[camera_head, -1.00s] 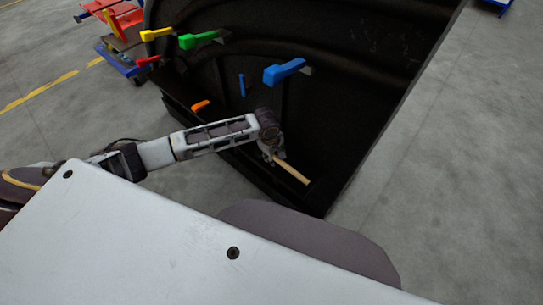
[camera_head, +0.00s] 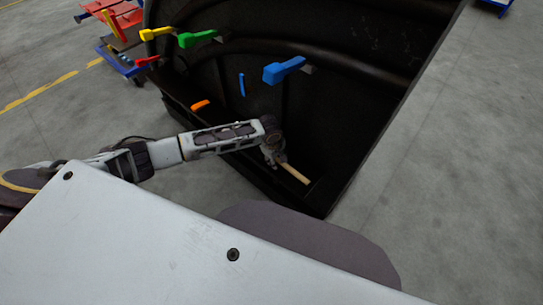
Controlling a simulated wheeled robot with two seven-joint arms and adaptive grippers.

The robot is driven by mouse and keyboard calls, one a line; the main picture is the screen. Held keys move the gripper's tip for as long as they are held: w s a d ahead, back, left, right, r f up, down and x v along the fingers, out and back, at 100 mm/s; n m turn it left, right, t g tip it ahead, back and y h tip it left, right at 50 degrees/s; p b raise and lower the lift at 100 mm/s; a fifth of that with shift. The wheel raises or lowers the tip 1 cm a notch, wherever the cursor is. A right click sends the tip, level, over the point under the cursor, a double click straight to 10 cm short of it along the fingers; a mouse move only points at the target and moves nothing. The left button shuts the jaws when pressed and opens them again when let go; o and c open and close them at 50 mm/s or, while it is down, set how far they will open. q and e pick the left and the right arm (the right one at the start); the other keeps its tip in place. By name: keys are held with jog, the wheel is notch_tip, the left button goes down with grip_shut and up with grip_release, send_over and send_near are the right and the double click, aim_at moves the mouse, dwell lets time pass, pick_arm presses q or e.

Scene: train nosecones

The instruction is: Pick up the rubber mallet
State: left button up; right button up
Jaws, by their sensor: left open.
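The rubber mallet (camera_head: 294,174) lies on the ledge at the bottom of the black nosecone panel. Its pale wooden handle slants down to the right. Its head is not visible; my left gripper and arm cover that end. My left gripper (camera_head: 275,158) is open at the upper-left end of the handle, seen small and partly hidden by my own wrist. I cannot tell whether its fingers are around the handle or just above it. My right gripper is not in view.
The black nosecone (camera_head: 340,105) rises behind the mallet. Blue (camera_head: 284,70), green (camera_head: 198,39), yellow (camera_head: 157,34), red (camera_head: 147,61) and orange (camera_head: 200,104) handles stick out from it. A red and blue cart (camera_head: 122,62) stands at upper left.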

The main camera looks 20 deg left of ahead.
pick_arm(q)
jog(key=shift+f, duration=0.2)
jog(key=c, duration=0.8)
grip_shut()
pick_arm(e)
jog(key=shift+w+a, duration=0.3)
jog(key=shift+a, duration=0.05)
